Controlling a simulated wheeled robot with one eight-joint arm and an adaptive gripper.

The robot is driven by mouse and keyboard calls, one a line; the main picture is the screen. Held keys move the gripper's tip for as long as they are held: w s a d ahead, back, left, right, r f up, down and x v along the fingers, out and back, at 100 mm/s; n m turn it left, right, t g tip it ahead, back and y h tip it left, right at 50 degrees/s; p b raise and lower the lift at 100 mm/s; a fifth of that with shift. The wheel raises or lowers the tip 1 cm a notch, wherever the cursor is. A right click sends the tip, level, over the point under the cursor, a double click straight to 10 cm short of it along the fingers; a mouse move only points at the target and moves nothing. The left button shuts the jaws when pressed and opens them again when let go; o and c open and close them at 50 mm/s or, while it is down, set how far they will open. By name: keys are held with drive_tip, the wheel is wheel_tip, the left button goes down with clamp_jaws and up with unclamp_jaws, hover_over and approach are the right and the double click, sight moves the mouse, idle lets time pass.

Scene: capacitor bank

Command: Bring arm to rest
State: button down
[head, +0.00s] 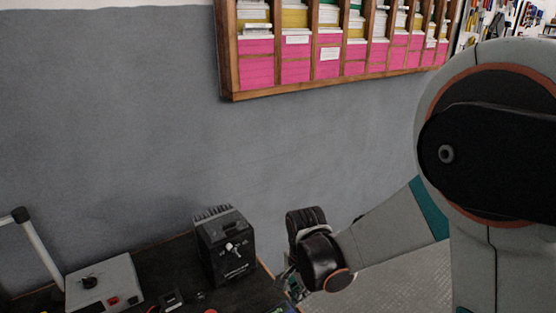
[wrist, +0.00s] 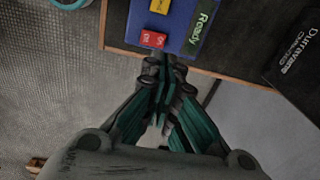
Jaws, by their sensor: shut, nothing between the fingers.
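My gripper (wrist: 165,72) points down in the wrist view with its fingertips together and nothing between them. Its tips are at the edge of the dark bench (wrist: 222,62), close to a blue panel (wrist: 183,22). In the head view my gripper (head: 291,284) is low in the middle, at the bench's right edge, partly hidden by my wrist. My arm reaches in from the right side of the picture, its lower link sloping down to the wrist.
A black box with switches (head: 226,248) stands on the bench left of my wrist. A grey box with a knob (head: 100,286) is further left. The blue panel bears a red block (wrist: 152,39) and a yellow block (wrist: 163,6). A wooden rack (head: 330,82) hangs on the wall. Floor (head: 385,288) shows right of the bench.

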drive_tip(key=s+d+r+n+t, duration=0.2)
drive_tip(key=d+r, duration=0.2)
drive_tip(key=r, duration=0.3)
drive_tip(key=s+d+r+n+t, duration=0.1)
drive_tip(key=s+d+r+n, duration=0.2)
drive_tip(key=r, duration=0.4)
drive_tip(key=s+d+r+n+t, duration=0.3)
drive_tip(key=s+d+r+n, duration=0.2)
drive_tip(key=s, duration=0.3)
drive_tip(key=shift+s+d+r+n+t, duration=0.25)
drive_tip(key=shift+d+r+n+t, duration=0.15)
drive_tip(key=shift+d, duration=0.35)
